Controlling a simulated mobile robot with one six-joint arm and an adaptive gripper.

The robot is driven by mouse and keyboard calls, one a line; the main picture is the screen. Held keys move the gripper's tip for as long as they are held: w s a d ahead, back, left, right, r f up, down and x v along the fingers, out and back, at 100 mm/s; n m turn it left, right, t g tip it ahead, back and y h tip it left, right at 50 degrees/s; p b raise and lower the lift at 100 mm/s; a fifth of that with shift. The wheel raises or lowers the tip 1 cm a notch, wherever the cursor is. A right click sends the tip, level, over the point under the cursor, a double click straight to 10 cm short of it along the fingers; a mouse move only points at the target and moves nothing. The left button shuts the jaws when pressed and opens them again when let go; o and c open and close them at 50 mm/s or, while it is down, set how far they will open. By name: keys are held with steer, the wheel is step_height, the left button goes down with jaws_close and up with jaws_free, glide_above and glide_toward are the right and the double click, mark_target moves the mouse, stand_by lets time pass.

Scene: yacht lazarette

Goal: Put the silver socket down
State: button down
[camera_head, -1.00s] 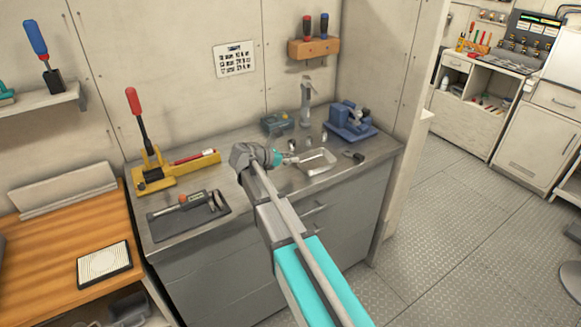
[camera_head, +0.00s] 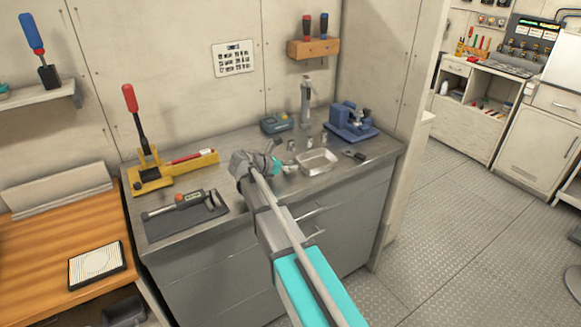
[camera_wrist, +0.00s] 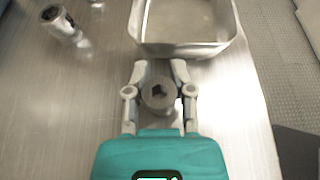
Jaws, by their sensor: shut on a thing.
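The silver socket (camera_wrist: 158,94) shows in the wrist view as a grey round piece with a dark hole in its top. My gripper (camera_wrist: 160,78) is shut on it, with one finger on each side. They are over the steel counter, just in front of the metal tray (camera_wrist: 186,49). I cannot tell whether the socket touches the counter. In the head view my gripper (camera_head: 281,160) is left of the tray (camera_head: 318,163), and the held socket is not clear there.
Another socket (camera_wrist: 60,22) stands at the upper left of the wrist view. A blue vise (camera_head: 352,122), a teal device (camera_head: 277,123) and a tap (camera_head: 306,100) are behind. Counter left of the held socket is bare.

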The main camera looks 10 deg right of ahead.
steer(key=shift+f, duration=0.2)
steer(key=shift+c, duration=2.4)
jaws_free()
steer(key=shift+r, duration=0.2)
steer(key=shift+s+a+r+p, duration=0.15)
steer(key=shift+a+r+p, duration=0.2)
steer(key=shift+a, duration=0.2)
steer(key=p+v, duration=0.3)
steer(key=v, duration=0.6)
steer(key=shift+s+a+r+p, duration=0.1)
steer(key=shift+a+p, duration=0.2)
steer(key=shift+a, duration=0.05)
steer(key=shift+s+a+r, duration=0.1)
steer(key=shift+s+a, duration=0.05)
steer(key=shift+a, duration=0.3)
